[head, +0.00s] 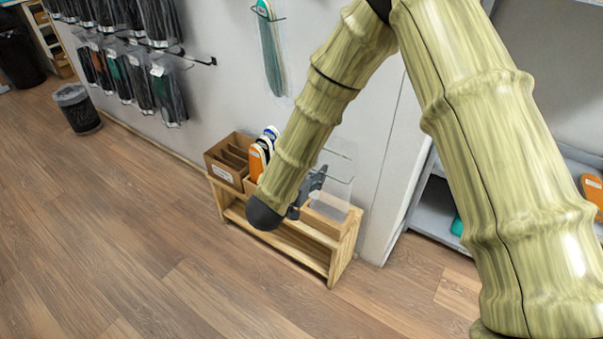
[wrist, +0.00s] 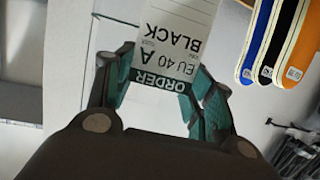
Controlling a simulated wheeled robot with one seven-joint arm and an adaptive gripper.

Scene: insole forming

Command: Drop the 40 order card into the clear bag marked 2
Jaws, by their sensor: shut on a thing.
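The order card (wrist: 175,40) is white with a dark green ORDER band and reads EU 40 A BLACK, upside down in the wrist view. My gripper (wrist: 163,76) is shut on its banded end, with a green-padded finger on each side. In the head view my gripper (head: 312,186) is over the right part of a small wooden bench, partly hidden by my arm. A clear, see-through bag (head: 340,163) stands there, right beside and partly behind my gripper. No number can be read on it. I cannot tell whether the card is over its opening.
The wooden bench (head: 342,262) also bears a brown divided box (head: 228,160) and upright insoles (head: 258,160); insoles (wrist: 282,45) show at right in the wrist view. Packaged insoles (head: 272,50) hang on the wall above. A grey shelf (head: 432,210) stands right. The floor in front is clear.

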